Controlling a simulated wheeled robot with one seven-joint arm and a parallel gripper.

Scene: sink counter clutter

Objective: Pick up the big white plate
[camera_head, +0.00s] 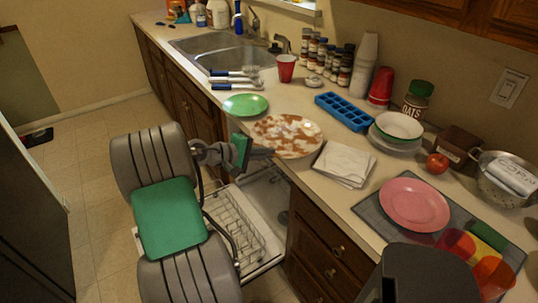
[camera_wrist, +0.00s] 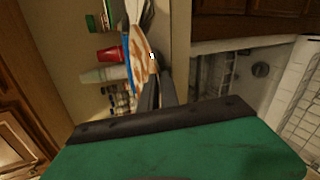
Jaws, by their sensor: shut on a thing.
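A big white plate with brown blotches (camera_head: 290,134) is at the counter's front edge, above the open dishwasher. My gripper (camera_head: 268,153) reaches in from the left and is shut on the plate's near rim. In the wrist view, the dark fingers (camera_wrist: 158,92) meet the edge of the blotched plate (camera_wrist: 139,58). I cannot tell whether the plate rests on the counter or is slightly raised. Another white plate (camera_head: 397,146) sits under a green-rimmed bowl (camera_head: 399,125) farther right.
A green plate (camera_head: 245,104) is just behind-left of the blotched plate, and white napkins (camera_head: 344,163) lie to its right. A blue ice tray (camera_head: 343,111) and red cup (camera_head: 286,68) stand behind. The open dishwasher rack (camera_head: 235,230) is below. A pink plate (camera_head: 414,204) is at the right.

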